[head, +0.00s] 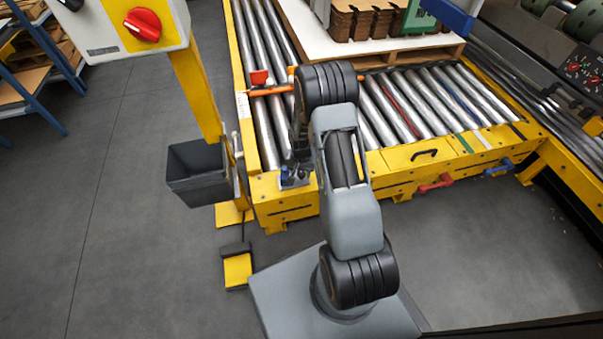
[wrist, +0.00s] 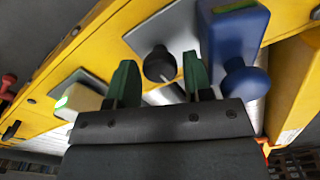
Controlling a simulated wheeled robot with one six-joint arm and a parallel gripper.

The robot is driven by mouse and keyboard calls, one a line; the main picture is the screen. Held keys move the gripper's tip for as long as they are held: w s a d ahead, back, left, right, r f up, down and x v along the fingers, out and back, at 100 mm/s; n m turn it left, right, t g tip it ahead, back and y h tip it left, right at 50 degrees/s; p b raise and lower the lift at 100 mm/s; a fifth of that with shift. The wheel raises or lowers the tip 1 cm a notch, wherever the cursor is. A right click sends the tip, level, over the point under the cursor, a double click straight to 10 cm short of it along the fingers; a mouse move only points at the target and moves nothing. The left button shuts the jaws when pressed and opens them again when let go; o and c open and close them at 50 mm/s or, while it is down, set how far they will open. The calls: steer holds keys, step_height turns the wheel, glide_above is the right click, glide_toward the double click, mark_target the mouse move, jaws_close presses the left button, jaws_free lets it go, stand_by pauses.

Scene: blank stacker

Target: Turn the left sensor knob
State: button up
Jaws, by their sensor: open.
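In the wrist view, my gripper (wrist: 160,80) is open, with its two green fingertips apart. A dark round knob (wrist: 159,64) on a grey plate shows between the fingertips; whether they touch it cannot be told. To its right is a blue sensor housing (wrist: 228,45) with a rounded blue knob (wrist: 246,86). To its left, a cream block (wrist: 78,100) with a lit green spot sits on another grey plate. In the head view, small blue parts (head: 286,175) show on the yellow frame's corner, beside my arm. The arm hides most of my gripper there.
The yellow conveyor frame (head: 385,160) carries metal rollers, with red (head: 436,184) and blue (head: 498,167) handles on its front. A yellow post with a grey bin (head: 196,178) and a control box with a red knob (head: 143,24) stand left.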

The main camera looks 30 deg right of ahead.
steer(key=shift+f, duration=0.15)
steer(key=c, duration=0.6)
steer(key=shift+c, duration=0.2)
steer(key=shift+n, duration=0.3)
steer(key=n+p, duration=0.1)
steer(key=n, duration=0.2)
steer(key=shift+n, duration=0.4)
steer(key=n+p, duration=0.1)
steer(key=n, duration=0.3)
steer(key=shift+n, duration=0.3)
steer(key=n+p, duration=0.1)
steer(key=n, duration=1)
steer(key=shift+n+p, duration=0.3)
steer(key=shift+p, duration=0.05)
